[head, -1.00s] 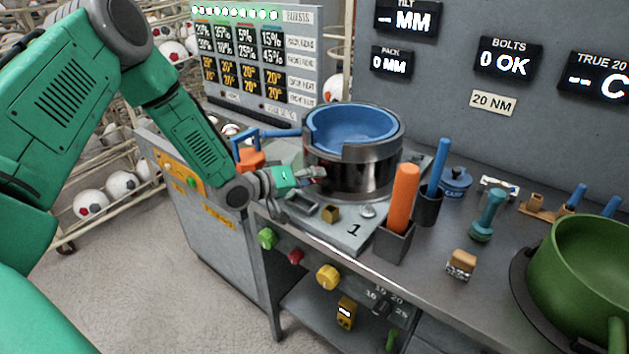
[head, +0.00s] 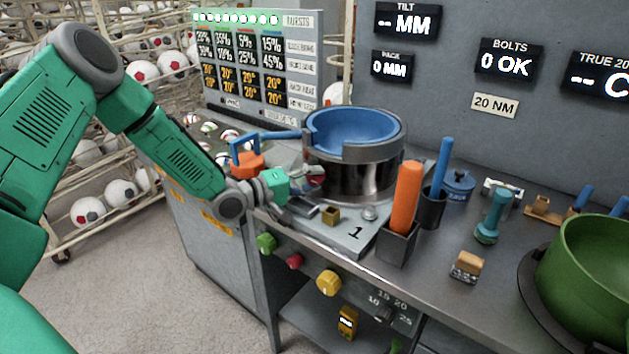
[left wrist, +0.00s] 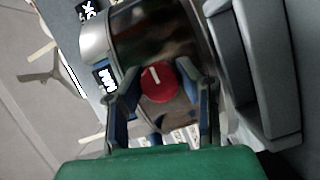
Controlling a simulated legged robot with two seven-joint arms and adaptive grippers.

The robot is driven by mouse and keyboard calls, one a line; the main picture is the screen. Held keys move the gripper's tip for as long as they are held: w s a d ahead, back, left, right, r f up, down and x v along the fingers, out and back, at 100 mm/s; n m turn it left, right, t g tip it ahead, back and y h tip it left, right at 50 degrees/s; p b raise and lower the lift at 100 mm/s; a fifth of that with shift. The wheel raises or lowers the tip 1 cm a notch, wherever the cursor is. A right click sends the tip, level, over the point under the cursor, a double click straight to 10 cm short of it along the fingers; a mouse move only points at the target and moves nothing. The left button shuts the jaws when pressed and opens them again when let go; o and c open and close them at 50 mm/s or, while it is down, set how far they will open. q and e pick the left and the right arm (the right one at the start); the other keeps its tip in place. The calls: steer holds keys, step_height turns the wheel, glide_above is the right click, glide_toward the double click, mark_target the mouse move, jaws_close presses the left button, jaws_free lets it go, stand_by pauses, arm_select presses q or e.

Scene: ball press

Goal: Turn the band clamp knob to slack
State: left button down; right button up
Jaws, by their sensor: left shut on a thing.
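The band clamp knob (left wrist: 158,83) is round and red with a short white mark on its face, seen in the left wrist view. It sits in front of a shiny dark metal drum (head: 348,175), which has a blue bowl (head: 352,130) in its top. My left gripper (head: 308,184) reaches the drum's near left side in the head view. In the left wrist view its two fingers (left wrist: 160,98) stand on either side of the knob, shut on it. The fingers partly hide the knob in the head view. My right gripper is in neither view.
Left of the drum stands an orange and blue tool (head: 247,162). Right of it are an orange-handled tool in a block (head: 397,243), a blue-handled one in a cup (head: 431,208) and a green pot (head: 585,265).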

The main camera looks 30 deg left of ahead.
arm_select(q)
steer(key=shift+w+a+r, duration=0.1)
steer(key=shift+a, duration=0.1)
steer(key=c, duration=1.3)
jaws_free()
steer(key=shift+o, duration=0.6)
steer(key=shift+a+f, duration=0.15)
steer(key=shift+f, duration=0.05)
